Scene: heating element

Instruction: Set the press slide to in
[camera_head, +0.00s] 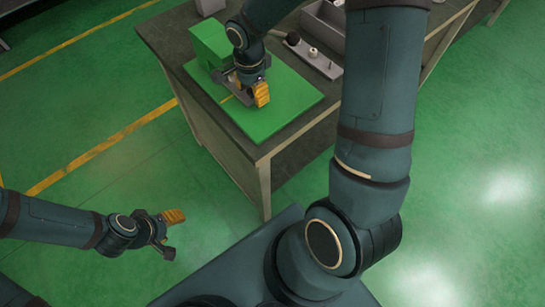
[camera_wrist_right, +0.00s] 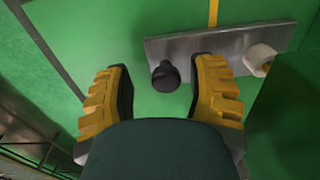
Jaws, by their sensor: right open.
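The green press (camera_head: 208,42) stands on a green base plate (camera_head: 298,98) at the table's near left corner. In the right wrist view a grey metal slide plate (camera_wrist_right: 218,42) carries a black knob (camera_wrist_right: 166,76) and a pale round piece (camera_wrist_right: 260,58). My right gripper (camera_head: 254,92) is over the green plate, in front of the press. In the wrist view its fingers (camera_wrist_right: 160,78) are spread either side of the knob, with gaps on both sides. In the head view the gripper mostly hides the slide. My left gripper (camera_head: 171,233) is open, low at left, away from the table.
A grey plate (camera_head: 322,65) with a dark knob (camera_head: 293,39) and a small pale peg lies behind the green plate. A grey box (camera_head: 325,22) stands farther back. The green floor left of the table is clear. My right arm covers part of the table's right side.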

